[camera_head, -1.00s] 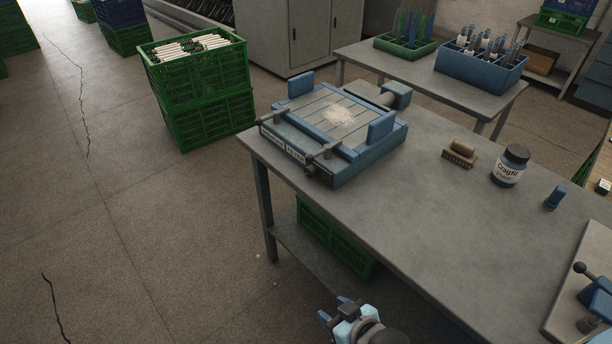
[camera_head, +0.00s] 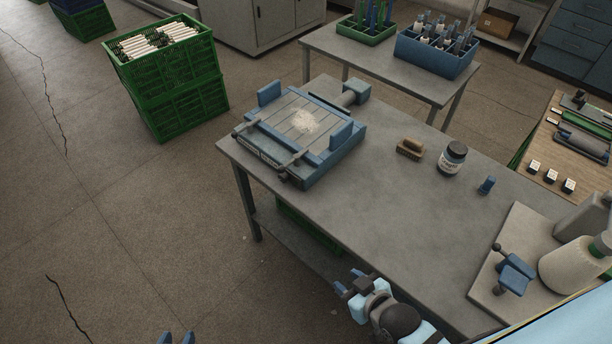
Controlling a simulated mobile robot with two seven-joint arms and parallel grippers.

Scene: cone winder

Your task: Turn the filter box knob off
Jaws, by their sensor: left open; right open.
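The filter box (camera_head: 340,158) is a low blue and grey unit with a slatted top and pale dust on it, at the far left end of the work table. A dark knob (camera_head: 284,178) shows small at its front lower corner; its setting is too small to read. Thin rods with dark ends cross the front of the box. My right gripper (camera_head: 350,285) is open and empty by the table's front edge, well apart from the box. Only the blue fingertips of my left gripper (camera_head: 177,338) show at the bottom edge, apart and empty, over the floor.
On the grey table (camera_head: 375,205) stand a brush (camera_head: 410,149), a labelled jar (camera_head: 452,159) and a small blue item (camera_head: 487,185). A winder with a white cone (camera_head: 575,265) is at right. Stacked green crates (camera_head: 180,95) stand behind left.

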